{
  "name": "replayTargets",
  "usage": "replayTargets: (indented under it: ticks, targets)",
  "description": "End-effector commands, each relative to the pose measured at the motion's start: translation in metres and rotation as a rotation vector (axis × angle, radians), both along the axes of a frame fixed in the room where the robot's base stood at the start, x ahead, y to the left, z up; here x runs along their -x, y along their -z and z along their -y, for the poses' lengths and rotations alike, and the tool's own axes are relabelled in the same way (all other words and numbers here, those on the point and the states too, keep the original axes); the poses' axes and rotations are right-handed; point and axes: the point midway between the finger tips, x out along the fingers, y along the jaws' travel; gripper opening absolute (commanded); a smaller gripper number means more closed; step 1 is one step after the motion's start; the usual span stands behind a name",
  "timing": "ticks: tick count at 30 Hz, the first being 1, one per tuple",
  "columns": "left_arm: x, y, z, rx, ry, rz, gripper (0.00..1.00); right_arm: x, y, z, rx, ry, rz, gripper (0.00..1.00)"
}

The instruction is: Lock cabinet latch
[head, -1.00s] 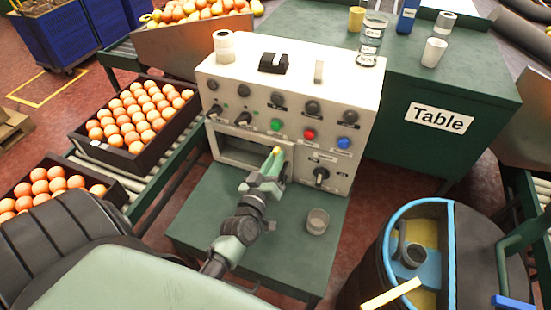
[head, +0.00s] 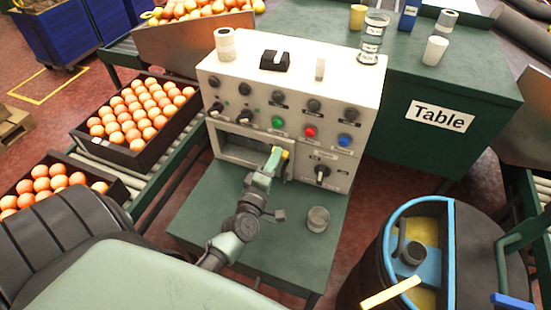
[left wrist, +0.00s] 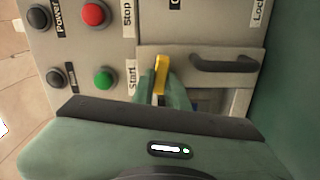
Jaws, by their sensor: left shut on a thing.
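The white cabinet (head: 345,110) has a recessed opening (head: 238,152) low on its front. My left gripper (head: 271,163) is at the right end of the opening. In the left wrist view its green fingers (left wrist: 168,88) are shut on a yellow piece (left wrist: 161,75), left of the black handle and apart from it. Whether the yellow piece is fixed to the cabinet is unclear. My right gripper is not in view.
Above the opening are the green (head: 278,122), red (head: 309,131) and blue (head: 346,141) buttons and several black knobs. A crate of eggs (head: 135,122) stands at left.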

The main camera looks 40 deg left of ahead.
Motion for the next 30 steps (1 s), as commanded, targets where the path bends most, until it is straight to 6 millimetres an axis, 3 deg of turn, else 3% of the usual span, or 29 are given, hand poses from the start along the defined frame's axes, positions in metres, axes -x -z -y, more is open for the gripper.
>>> replayTargets:
  ticks: [12,27,28,30]
  targets:
    - [0.0003,0.0009,-0.0010,0.158,-0.002,0.038,0.00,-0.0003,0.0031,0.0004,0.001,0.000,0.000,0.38]
    - [0.0004,0.0011,-0.0009,0.176,-0.002,0.043,0.00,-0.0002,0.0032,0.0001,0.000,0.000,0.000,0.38]
    - [0.0004,0.0011,-0.0009,0.176,-0.002,0.043,0.20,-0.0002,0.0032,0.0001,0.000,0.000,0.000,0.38]
    - [0.0004,0.0011,-0.0008,0.175,-0.002,0.042,0.36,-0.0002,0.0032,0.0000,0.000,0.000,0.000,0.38]
